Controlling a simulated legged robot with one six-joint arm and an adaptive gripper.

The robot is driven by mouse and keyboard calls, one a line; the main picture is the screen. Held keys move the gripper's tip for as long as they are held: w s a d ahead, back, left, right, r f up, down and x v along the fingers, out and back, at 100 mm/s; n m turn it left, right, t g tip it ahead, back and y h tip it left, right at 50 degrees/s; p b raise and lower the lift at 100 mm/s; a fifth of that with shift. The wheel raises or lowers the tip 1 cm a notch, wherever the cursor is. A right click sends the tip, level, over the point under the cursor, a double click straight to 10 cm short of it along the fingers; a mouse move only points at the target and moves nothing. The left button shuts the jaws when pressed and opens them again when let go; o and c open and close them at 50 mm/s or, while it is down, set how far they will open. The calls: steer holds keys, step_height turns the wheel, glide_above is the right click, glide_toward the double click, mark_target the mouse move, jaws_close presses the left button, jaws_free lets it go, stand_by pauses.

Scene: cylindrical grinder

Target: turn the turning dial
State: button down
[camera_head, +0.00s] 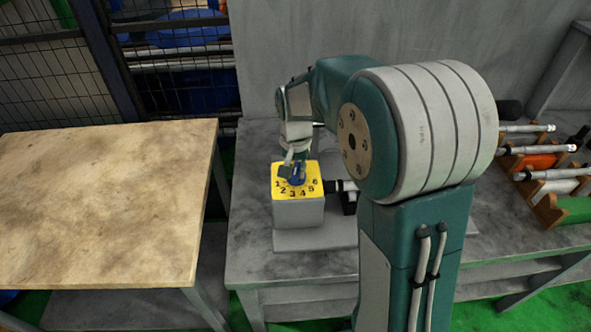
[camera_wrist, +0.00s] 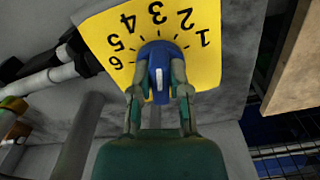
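The turning dial is a blue knob (camera_wrist: 159,52) on a yellow plate (camera_wrist: 205,62) with black numbers 1 to 6, seen upside down in the wrist view. A white mark shows on the knob's raised grip, roughly in line with the 3. In the head view the plate (camera_head: 313,187) is on top of a grey box, with the blue knob (camera_head: 297,182) partly covered by my gripper. My gripper (camera_wrist: 160,78) is down at the knob, one finger on each side of the raised grip. I cannot tell whether the fingers press on it.
The grey box (camera_head: 299,214) stands on a grey workbench (camera_head: 251,243) before a grey wall. A wooden table (camera_head: 100,215) is at the left, with a gap between. Racks with metal rods (camera_head: 548,165) are at the right. My arm hides part of the bench.

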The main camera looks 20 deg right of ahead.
mark_target(296, 169)
steer(key=shift+n, duration=0.3)
steer(key=shift+d+n, duration=0.15)
steer(key=shift+n, duration=2.45)
steer(key=c, duration=0.6)
jaws_free()
step_height(296, 169, up, 12)
